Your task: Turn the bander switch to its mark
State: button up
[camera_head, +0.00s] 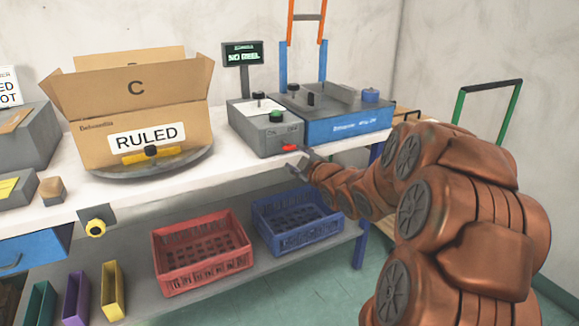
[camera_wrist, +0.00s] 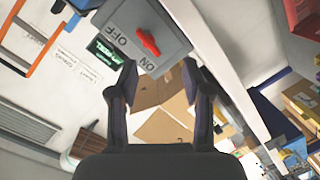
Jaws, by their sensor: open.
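The bander (camera_head: 345,122) is a blue and grey machine at the right end of the white bench. Its grey control box (camera_head: 262,128) carries ON and OFF labels and also shows in the wrist view (camera_wrist: 170,58). A red switch lever (camera_wrist: 148,42) sits on the box face, lying slantwise in the wrist view. In the head view the red switch (camera_head: 290,148) is at the lower front of the box. My gripper (camera_head: 306,161) is just in front of it. In the wrist view my gripper (camera_wrist: 160,78) is open and empty, fingers short of the lever.
A small display (camera_head: 242,54) above the bander reads NO REEL. An open cardboard box (camera_head: 135,110) marked RULED stands on a round turntable (camera_head: 180,166) to the left. A red crate (camera_head: 202,255) and a blue crate (camera_head: 297,217) sit on the lower shelf.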

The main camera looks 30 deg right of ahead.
aim_at(292, 149)
jog(key=shift+n+t, duration=0.4)
jog(key=shift+t, duration=0.5)
jog(key=shift+w+d+f+b, duration=0.1)
jog(key=shift+w+d+b, duration=0.3)
jog(key=shift+w, duration=0.9)
jog(key=shift+w+d+b, duration=0.3)
jog(key=shift+w+d, duration=0.05)
jog(key=shift+w, duration=1)
jog(key=shift+w+d+f+b, duration=0.1)
jog(key=shift+w+d+b, duration=0.3)
jog(key=shift+w, duration=0.9)
jog(key=shift+c, duration=0.2)
grip_shut()
